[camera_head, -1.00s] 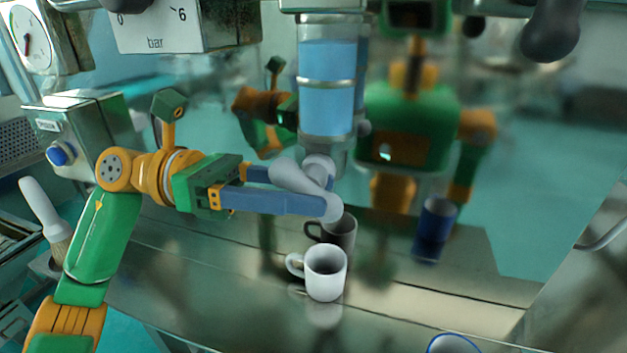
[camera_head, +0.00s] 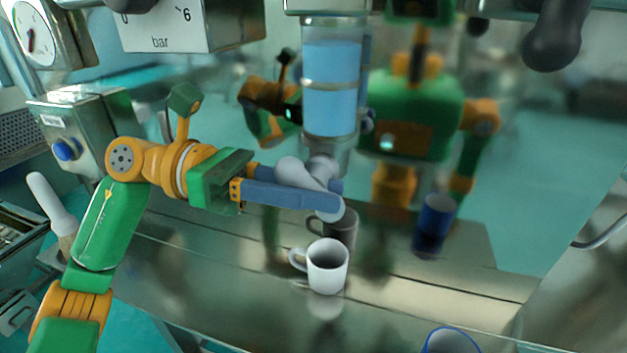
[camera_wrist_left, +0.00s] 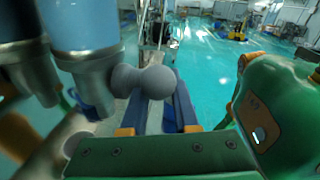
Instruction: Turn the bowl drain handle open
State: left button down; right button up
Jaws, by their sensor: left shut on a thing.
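The bowl (camera_head: 330,95) is a clear cylinder with blue liquid, hanging upper centre in the head view. The grey drain handle (camera_head: 300,172) slants beneath its metal outlet, with rounded knobs. My left gripper (camera_head: 333,196) comes in from the left, its blue fingers closed on the handle, one on the near side and one behind. In the left wrist view the handle's grey knob (camera_wrist_left: 155,82) shows between the blue fingers (camera_wrist_left: 160,112). The handle's pivot is partly hidden. My right gripper is not in view.
A white mug (camera_head: 327,268) stands on the metal surface below the handle. A blue-rimmed cup (camera_head: 450,342) is at the bottom edge. A mirror-like panel behind reflects the mug, the cup and me. A gauge (camera_head: 38,42) and a blue-button box (camera_head: 67,149) are at left.

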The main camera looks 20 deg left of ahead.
aim_at(285, 162)
pick_arm(q)
jog(key=y+p, duration=0.2)
jog(key=p, duration=0.1)
jog(key=y+p, duration=0.3)
jog(key=p, duration=0.1)
jog(key=y+p, duration=0.2)
jog(key=p, duration=0.1)
jog(key=shift+a+r+m, duration=0.1)
jog(key=shift+r+m, duration=0.15)
jog(key=shift+m, duration=0.05)
jog(key=shift+f+y+p, duration=0.2)
jog(key=shift+y+p, duration=0.95)
jog(key=shift+y, duration=0.05)
jog(key=shift+f+y, duration=0.1)
jog(key=shift+y, duration=0.2)
jog(key=shift+a+f, duration=0.1)
jog(key=c, duration=0.7)
grip_release()
jog(key=shift+p, duration=0.3)
jog(key=b+v, duration=0.1)
jog(key=v, duration=0.6)
